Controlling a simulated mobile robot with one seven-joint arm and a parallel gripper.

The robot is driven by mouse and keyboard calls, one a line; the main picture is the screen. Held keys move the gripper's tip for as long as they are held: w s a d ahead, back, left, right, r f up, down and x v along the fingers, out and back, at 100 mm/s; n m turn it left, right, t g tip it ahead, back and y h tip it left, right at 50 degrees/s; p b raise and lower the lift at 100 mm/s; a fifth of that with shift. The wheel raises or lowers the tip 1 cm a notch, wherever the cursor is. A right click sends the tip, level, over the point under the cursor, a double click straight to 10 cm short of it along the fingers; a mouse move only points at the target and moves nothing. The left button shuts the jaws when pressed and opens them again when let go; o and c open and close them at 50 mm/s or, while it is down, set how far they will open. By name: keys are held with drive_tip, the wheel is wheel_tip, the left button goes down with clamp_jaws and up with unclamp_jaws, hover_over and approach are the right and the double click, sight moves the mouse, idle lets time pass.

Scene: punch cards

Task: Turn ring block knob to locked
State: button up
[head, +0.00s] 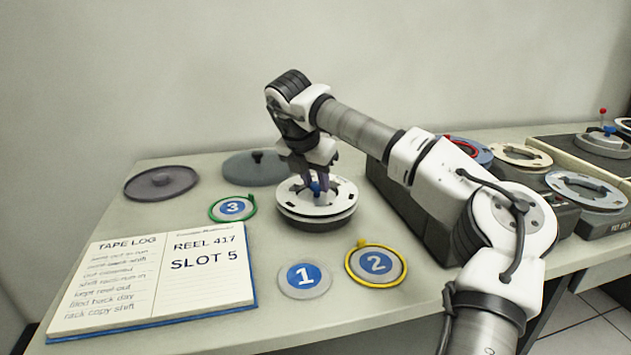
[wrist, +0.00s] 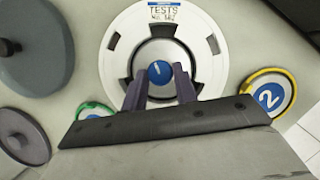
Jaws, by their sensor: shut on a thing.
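A white tape reel (head: 333,205) with dark cut-outs sits on a round dark base on the table. It also shows in the wrist view (wrist: 113,46), with a label reading "TESTS" on its rim. A round blue knob (wrist: 159,72) with a short pale mark stands at the reel's centre; it shows small in the head view (head: 316,187). My gripper (head: 314,183) points down over the reel. Its two fingers (wrist: 160,80) are shut on the knob, one on each side. No locked marking is legible, and the base below the reel is mostly hidden.
An open log book (head: 205,268) reads "REEL 417 SLOT 5". Discs 1 (head: 304,278), 2 (head: 376,264) and 3 (head: 232,208) lie around the reel. Two grey lids (head: 160,182) lie behind left. A dark box and more reels (head: 586,190) stand at right.

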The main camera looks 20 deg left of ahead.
drive_tip(key=shift+m, duration=0.3)
drive_tip(key=o, duration=1)
drive_tip(key=shift+c, duration=0.2)
drive_tip(key=p+v, duration=0.1)
drive_tip(key=v, duration=1.3)
